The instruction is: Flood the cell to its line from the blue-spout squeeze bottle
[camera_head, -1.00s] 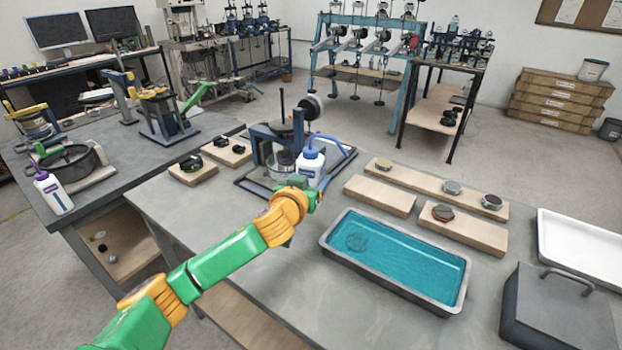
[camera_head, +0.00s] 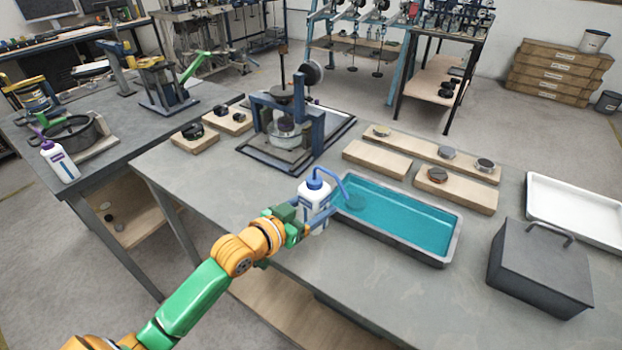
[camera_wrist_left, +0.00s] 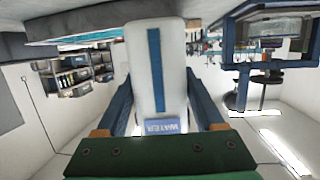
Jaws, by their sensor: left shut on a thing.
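The white squeeze bottle (camera_head: 313,197) with a blue cap and bent blue spout is upright in my left gripper (camera_head: 307,222). The gripper is shut on its body. In the left wrist view the bottle (camera_wrist_left: 155,55) sits between the fingers, showing a blue stripe and a label. The bottle is at the left end of the blue-filled tray, and its spout overlaps the tray's edge in the picture. The cell (camera_head: 285,131) is a pale round cup in the blue frame (camera_head: 315,130), behind and apart from the bottle. Its line and liquid level are too small to tell. My right gripper is out of view.
The dark-rimmed tray (camera_head: 405,253) of blue liquid lies right of the bottle. Wooden boards (camera_head: 375,160) with small round pieces are behind it. A dark lidded box (camera_head: 540,270) and white tray (camera_head: 575,205) are at right. A purple-capped bottle (camera_head: 60,163) stands on the left bench.

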